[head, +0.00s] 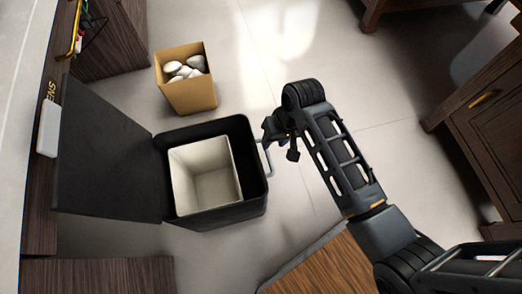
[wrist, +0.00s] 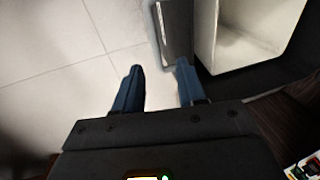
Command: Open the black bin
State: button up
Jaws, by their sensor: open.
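The black bin (head: 256,191) stands on the floor left of the middle in the head view, with a cream inner bucket (head: 206,180) inside. Its lid (head: 105,155) is swung up and back to the left, so the bin is open. A thin silver handle (head: 266,158) sticks out at its right side. My gripper (head: 277,128) is just beside this handle, right of the bin. In the wrist view, my gripper's two blue fingers (wrist: 158,80) are apart, with nothing between them. The bin's cream bucket (wrist: 255,30) shows at the upper right there.
A tan box (head: 188,98) of white rounded things stands behind the bin. Dark wooden cabinets stand at the left and right (head: 487,105). A wooden surface (head: 320,270) lies below my arm. The pale tiled floor (head: 290,45) is clear at the top middle.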

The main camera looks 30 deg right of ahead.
jog(key=shift+g, duration=0.4)
jog(key=shift+w+a+f+b, duration=0.1)
jog(key=shift+w+f+b, duration=0.15)
jog(key=shift+f+b, duration=0.7)
jog(key=shift+w+a+f+b, duration=0.1)
jog(key=shift+w+f+b, duration=0.2)
jog(key=shift+f, duration=1.4)
jog(key=shift+w+a+f+b, duration=0.1)
jog(key=shift+w+f+b, duration=0.3)
jog(key=shift+f, duration=0.9)
jog(key=shift+s, duration=0.15)
grip_shut()
